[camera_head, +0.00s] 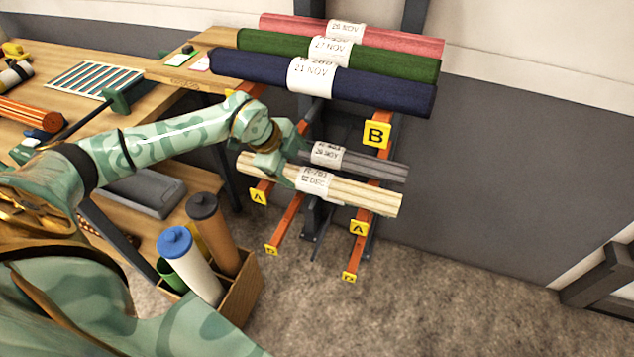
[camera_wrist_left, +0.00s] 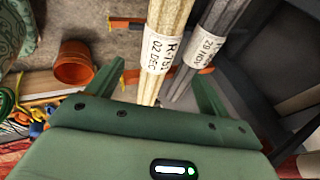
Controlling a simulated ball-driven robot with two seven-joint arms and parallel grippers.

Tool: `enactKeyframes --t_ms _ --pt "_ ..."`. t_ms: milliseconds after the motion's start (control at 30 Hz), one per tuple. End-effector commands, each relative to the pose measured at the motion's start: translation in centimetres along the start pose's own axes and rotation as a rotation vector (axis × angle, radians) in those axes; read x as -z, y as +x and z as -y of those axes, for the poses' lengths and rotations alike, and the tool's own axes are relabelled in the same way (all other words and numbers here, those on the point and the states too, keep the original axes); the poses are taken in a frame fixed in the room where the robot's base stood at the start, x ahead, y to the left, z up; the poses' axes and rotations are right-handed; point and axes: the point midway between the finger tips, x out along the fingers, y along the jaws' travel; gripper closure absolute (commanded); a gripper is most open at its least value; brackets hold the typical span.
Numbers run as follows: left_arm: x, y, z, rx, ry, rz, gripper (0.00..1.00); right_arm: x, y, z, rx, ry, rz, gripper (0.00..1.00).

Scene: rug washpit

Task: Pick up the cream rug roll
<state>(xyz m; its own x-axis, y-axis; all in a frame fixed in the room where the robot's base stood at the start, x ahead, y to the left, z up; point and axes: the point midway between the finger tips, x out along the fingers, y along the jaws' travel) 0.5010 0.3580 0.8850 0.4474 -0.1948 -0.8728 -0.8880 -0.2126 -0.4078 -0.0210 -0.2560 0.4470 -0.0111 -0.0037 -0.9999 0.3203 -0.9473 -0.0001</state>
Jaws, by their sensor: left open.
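The cream rug roll (camera_head: 365,196) lies across the lower orange arms of the rack, with a white paper band around its middle. It also shows in the left wrist view (camera_wrist_left: 170,18), its band reading 02 DEC. My left gripper (camera_head: 285,172) is at the roll, left of the band in the head view. In the left wrist view my left gripper (camera_wrist_left: 157,70) has its fingers spread and empty, with the roll passing beyond and between them. Whether a finger touches the roll I cannot tell. My right gripper is not in view.
A grey roll (camera_head: 380,167) lies close behind the cream one. Navy (camera_head: 390,92), green (camera_head: 400,66) and red (camera_head: 400,42) rolls lie on the rack above. A wooden box (camera_head: 243,290) holding bottles stands at the lower left.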

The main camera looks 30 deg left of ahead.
Motion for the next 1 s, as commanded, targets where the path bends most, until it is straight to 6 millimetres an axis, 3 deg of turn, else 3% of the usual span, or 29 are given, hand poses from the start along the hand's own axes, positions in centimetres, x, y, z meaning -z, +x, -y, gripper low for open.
enactKeyframes --t_ms 33,100,433,667,933,1000 --pt "-0.1 1.7 -0.2 -0.003 -0.003 -0.001 0.2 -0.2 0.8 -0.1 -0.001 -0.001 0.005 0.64" --pt "-0.1 3.0 -0.1 -0.002 -0.002 0.0 0.2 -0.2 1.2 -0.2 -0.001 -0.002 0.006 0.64" --pt "0.0 5.8 -0.1 -0.001 0.001 -0.001 0.2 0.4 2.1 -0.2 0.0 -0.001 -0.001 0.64" --pt "0.1 9.7 -0.3 -0.003 -0.001 0.0 0.2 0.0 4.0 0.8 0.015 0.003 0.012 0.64" --pt "0.3 10.0 -0.1 0.002 0.002 -0.001 0.2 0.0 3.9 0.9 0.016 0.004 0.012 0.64" --pt "0.3 10.0 -0.1 0.001 0.001 -0.001 0.4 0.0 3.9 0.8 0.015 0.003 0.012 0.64"
